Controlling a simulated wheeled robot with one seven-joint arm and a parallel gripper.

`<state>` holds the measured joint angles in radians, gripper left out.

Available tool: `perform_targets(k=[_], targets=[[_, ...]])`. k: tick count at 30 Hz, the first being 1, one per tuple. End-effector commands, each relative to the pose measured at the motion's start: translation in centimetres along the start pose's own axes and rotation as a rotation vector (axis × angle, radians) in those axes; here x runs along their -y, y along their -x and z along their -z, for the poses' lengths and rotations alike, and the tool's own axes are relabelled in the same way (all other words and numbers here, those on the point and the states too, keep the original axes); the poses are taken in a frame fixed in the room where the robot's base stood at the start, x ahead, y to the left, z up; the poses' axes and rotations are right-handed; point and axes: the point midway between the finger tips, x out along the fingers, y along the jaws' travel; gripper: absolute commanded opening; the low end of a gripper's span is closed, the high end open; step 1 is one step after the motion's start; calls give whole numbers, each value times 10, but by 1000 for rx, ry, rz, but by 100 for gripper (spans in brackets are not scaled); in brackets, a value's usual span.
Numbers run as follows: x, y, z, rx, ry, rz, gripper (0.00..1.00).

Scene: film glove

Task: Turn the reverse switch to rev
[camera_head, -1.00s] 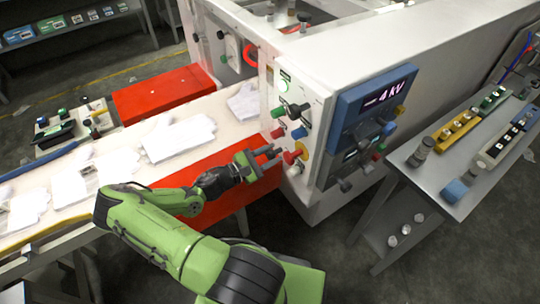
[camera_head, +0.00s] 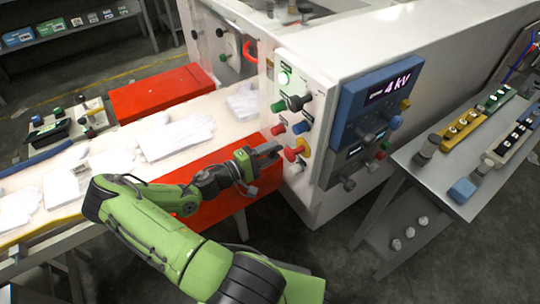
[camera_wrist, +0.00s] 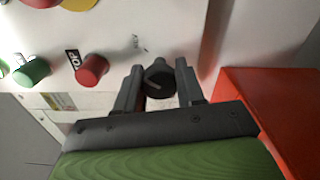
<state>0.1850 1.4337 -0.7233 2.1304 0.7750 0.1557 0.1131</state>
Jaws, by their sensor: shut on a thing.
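The reverse switch is a black knob (camera_wrist: 158,80) with a pale line on its face, seen in the wrist view. It sits between the two fingers of my gripper (camera_wrist: 158,88), which is shut on it. The pale line lies slanted across the knob. A small dark "REV" label (camera_wrist: 136,42) is printed on the white panel just above the knob in that view. In the head view my gripper (camera_head: 268,152) is at the left side of the control panel, below the red buttons, and the knob is hidden there.
A red button (camera_wrist: 92,68) beside a "STOP" label and a green button (camera_wrist: 30,71) are left of my gripper in the wrist view. A red block (camera_wrist: 265,110) is close on the right. In the head view, the conveyor (camera_head: 225,110) carries white gloves.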

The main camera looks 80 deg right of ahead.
Motion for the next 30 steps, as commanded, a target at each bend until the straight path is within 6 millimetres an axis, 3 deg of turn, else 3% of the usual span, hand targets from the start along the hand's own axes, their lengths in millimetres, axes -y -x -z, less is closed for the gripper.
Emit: perform_targets(k=[12,28,29,30], targets=[[2,0,0,1,-169,4,8],[2,0,0,1,-188,5,8],[2,0,0,1,-188,5,42],[2,0,0,1,-187,5,49]])
